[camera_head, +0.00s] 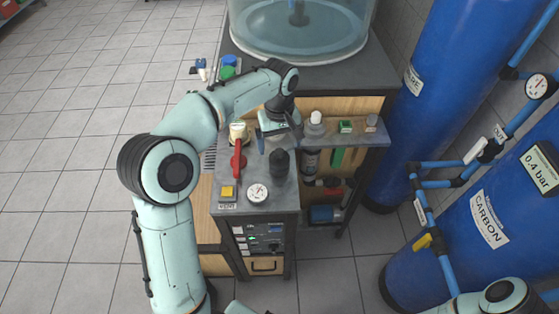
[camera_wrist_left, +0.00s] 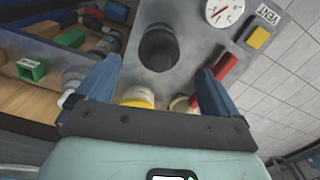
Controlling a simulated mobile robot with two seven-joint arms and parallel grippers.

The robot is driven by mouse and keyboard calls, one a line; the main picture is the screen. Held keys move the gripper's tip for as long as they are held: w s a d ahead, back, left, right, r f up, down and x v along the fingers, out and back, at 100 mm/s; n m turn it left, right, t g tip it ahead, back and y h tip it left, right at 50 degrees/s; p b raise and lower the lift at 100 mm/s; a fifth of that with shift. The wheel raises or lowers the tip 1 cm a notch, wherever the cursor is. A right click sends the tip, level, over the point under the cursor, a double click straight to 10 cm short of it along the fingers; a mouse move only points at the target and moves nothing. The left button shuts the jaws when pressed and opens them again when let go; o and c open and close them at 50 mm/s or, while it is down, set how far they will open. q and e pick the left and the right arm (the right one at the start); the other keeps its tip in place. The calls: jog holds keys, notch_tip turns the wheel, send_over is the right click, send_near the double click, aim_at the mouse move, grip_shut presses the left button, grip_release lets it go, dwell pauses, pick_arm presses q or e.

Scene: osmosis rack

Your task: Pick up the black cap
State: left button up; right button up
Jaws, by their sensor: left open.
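The black cap (camera_head: 279,162) is a dark round piece standing on the grey top of the narrow cabinet, behind the pressure gauge. In the left wrist view the black cap (camera_wrist_left: 158,48) lies ahead of the fingertips, roughly centred between them. My left gripper (camera_head: 279,138) is open and empty just behind the cap, with its blue fingers apart. The fingers also show in the left wrist view (camera_wrist_left: 157,78), and they do not appear to touch the cap. My right gripper is not in view.
A red-handled valve (camera_head: 238,160) stands left of the cap. A gauge (camera_head: 257,193) and a yellow button (camera_head: 227,191) are in front. A bottle (camera_head: 314,130) and a green block (camera_head: 345,127) stand on the right shelf. Large blue tanks (camera_head: 470,235) are at right.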

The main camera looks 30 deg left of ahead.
aim_at(280, 152)
pick_arm(q)
notch_tip(280, 152, down, 4)
jog(key=shift+f, duration=0.25)
jog(key=c, duration=1)
jog(key=shift+c, duration=0.2)
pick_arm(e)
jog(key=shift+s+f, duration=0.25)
pick_arm(q)
jog(key=shift+r, duration=0.15)
